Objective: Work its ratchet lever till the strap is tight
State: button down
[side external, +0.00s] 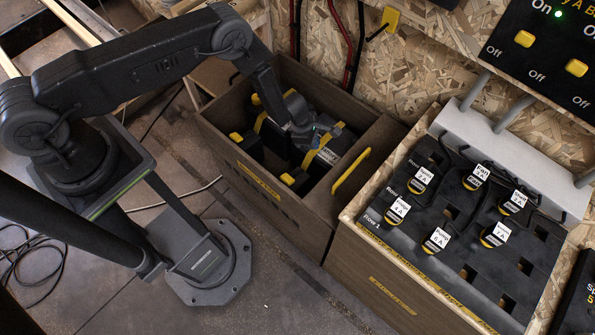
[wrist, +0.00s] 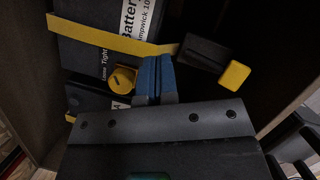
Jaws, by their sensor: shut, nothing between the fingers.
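A dark battery with a white label (wrist: 130,18) stands in a brown box (side external: 275,205). A yellow strap (wrist: 105,28) crosses it, and also shows in the side view (side external: 320,152). In the wrist view a black lever (wrist: 203,53) with a yellow end (wrist: 235,73) lies right of the strap. A round yellow part (wrist: 122,79) sits beside "Loose" and "Tight" lettering; I cannot read a setting. My gripper (wrist: 158,64) is shut and empty, its blue fingers between the round part and the lever. It reaches down into the box in the side view (side external: 302,136). I cannot tell whether it touches the lever.
The box walls stand close around my gripper. Several yellow-ended parts show inside the box. A yellow handle (side external: 351,171) is on its right side. To the right, a black panel (side external: 450,215) carries several labelled plugs and cables. Red and black cables (side external: 350,45) hang behind.

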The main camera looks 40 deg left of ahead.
aim_at(301, 172)
jog(key=shift+s+f, duration=0.8)
jog(key=shift+f, duration=0.35)
jog(key=shift+s+f, duration=0.75)
jog(key=shift+f, duration=0.45)
jog(key=shift+s+f, duration=0.8)
jog(key=shift+f, duration=0.35)
jog(key=shift+f, duration=0.1)
jog(key=shift+s+f, duration=0.25)
jog(key=shift+s+f, duration=0.75)
jog(key=shift+f, duration=0.3)
dwell(0.9)
jog(key=shift+w+r, duration=0.45)
jog(key=shift+r, duration=0.25)
jog(key=shift+w+r, duration=0.45)
jog(key=shift+r, duration=0.25)
jog(key=shift+w+r, duration=0.75)
jog(key=shift+r, duration=0.3)
jog(key=shift+w+r, duration=0.7)
jog(key=shift+r, duration=0.35)
